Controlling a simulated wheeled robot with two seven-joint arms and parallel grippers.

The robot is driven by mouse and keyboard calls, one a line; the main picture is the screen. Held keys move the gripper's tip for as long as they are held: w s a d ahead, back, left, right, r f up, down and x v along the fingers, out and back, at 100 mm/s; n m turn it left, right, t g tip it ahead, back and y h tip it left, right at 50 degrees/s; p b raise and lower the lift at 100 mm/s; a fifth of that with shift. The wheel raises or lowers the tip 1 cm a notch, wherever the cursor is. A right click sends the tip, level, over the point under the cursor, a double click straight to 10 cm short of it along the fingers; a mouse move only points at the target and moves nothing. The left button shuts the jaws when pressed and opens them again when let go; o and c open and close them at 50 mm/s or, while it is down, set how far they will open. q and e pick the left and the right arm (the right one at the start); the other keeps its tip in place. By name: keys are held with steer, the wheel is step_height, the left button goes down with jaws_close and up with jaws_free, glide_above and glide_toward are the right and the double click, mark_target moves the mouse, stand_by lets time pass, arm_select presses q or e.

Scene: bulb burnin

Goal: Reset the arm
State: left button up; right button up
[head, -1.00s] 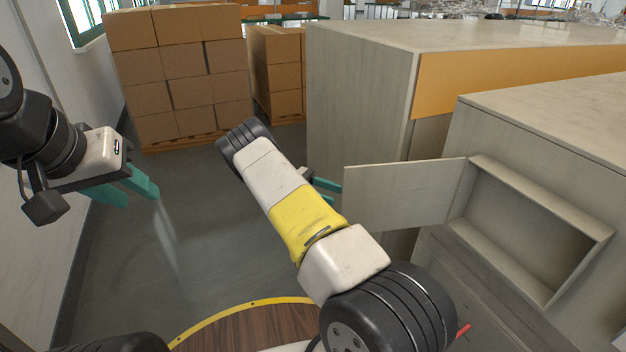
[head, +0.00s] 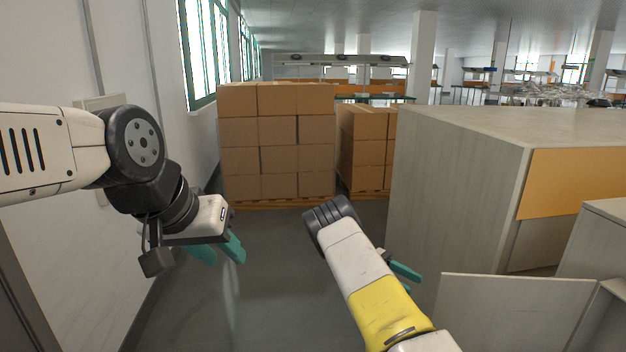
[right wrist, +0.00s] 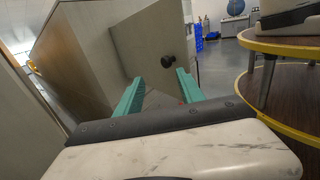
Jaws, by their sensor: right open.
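My left gripper (head: 218,252) hangs at the left in the head view, with two teal fingers pointing down to the right. The fingers are apart with nothing between them. My right arm reaches forward from the lower right. My right gripper (head: 404,272) is mostly hidden behind its wrist in the head view, with teal fingertips showing on the right side. In the right wrist view my right gripper (right wrist: 160,76) is open and empty. A grey open cabinet door (head: 505,305) stands to its right in the head view. Its dark round knob (right wrist: 168,62) shows beyond the fingertips.
Stacked cardboard boxes (head: 278,145) stand on a pallet ahead, with a second stack (head: 368,150) beside it. A large grey cabinet (head: 455,190) stands at the right. A white wall (head: 110,270) runs along the left. Grey floor (head: 270,290) lies open between the arms.

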steer(key=s+d+r+m+t+y, duration=0.15)
steer(key=s+r+t+y, duration=0.25)
steer(key=r+y, duration=0.4)
steer(key=s+a+r+m+t+y, duration=0.3)
steer(key=s+a+r+t, duration=0.3)
steer(key=s+r+t, duration=0.1)
steer(key=s+a+r+m+t+y, duration=0.3)
steer(key=s+a+r+t, duration=0.3)
steer(key=s+r+t, duration=0.2)
steer(key=s+r, duration=0.2)
steer(key=s, duration=0.1)
steer(key=shift+a+m+y, duration=0.25)
steer(key=shift+m+y, duration=0.1)
steer(key=shift+y, duration=0.05)
